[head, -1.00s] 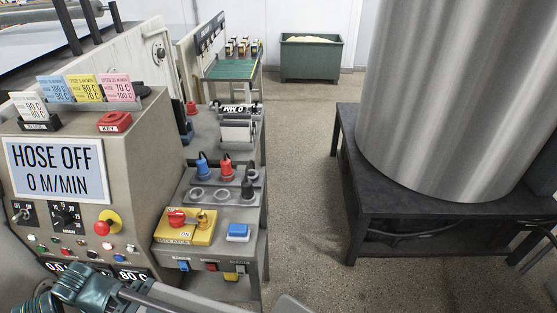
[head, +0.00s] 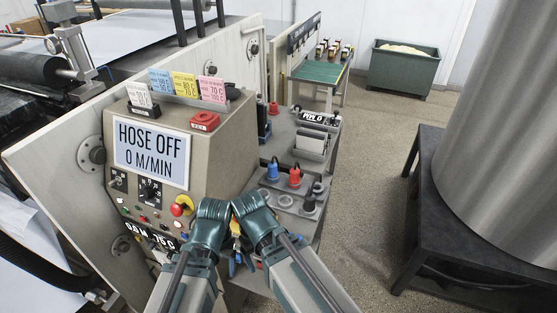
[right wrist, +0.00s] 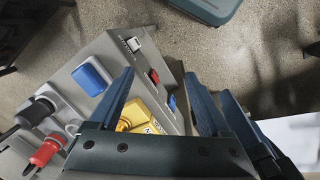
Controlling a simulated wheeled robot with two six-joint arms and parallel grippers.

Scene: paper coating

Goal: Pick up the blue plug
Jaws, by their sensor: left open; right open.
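The blue plug (head: 272,170) stands upright in the grey socket panel on the side console, left of the red plug (head: 295,176). My left gripper (head: 234,260) is open, low in front of the console and nearer me than the blue plug; its fingers are partly hidden. My right gripper (right wrist: 158,80) is open and empty in the right wrist view, its fingers above the lower console. In the head view its fingers are mostly hidden behind my arms.
A black stand (head: 418,220) with a metal drum is at right. Open floor (head: 365,180) lies between.

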